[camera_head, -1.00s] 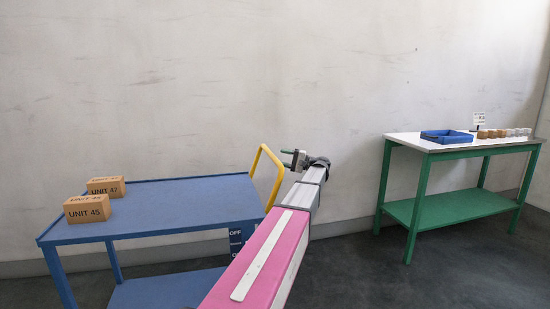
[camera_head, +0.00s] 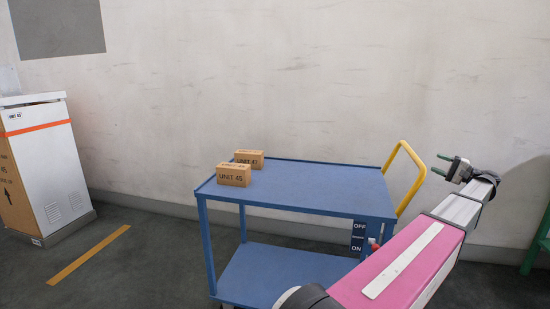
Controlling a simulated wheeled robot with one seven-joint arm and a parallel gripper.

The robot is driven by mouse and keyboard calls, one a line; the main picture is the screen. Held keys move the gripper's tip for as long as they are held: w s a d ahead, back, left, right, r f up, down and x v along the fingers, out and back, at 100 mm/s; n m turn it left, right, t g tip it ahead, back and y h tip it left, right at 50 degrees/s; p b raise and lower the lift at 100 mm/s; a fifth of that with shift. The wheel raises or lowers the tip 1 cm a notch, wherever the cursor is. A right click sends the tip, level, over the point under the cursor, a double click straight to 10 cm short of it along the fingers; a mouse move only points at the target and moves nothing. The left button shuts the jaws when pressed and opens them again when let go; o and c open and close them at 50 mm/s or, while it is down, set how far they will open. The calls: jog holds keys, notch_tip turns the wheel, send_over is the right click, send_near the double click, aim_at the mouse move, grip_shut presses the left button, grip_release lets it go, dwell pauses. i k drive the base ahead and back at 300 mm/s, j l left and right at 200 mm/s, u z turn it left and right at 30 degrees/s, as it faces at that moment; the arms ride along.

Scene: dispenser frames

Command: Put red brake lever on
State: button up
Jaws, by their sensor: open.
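The blue cart (camera_head: 300,199) stands in the middle, with a yellow push handle (camera_head: 409,160) at its right end. A dark plate (camera_head: 359,236) with the labels OFF and ON is at the cart's front right corner. A small red lever (camera_head: 374,245) shows at the plate's right edge, partly hidden by my pink arm. I cannot tell which label it is set to. My gripper (camera_head: 445,165) is open and empty, held out to the right of the yellow handle, away from the lever.
Cardboard boxes, one marked UNIT 45 (camera_head: 233,175) and one marked UNIT 47 (camera_head: 250,156), sit on the cart's top. A white and brown cabinet (camera_head: 45,170) stands at the left. Floor with a yellow stripe (camera_head: 90,254) is clear between cabinet and cart. Part of a green table (camera_head: 541,243) shows at the right edge.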

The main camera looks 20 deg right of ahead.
aim_at(375, 246)
jog(key=k+l, duration=1.15)
jog(key=k, duration=0.15)
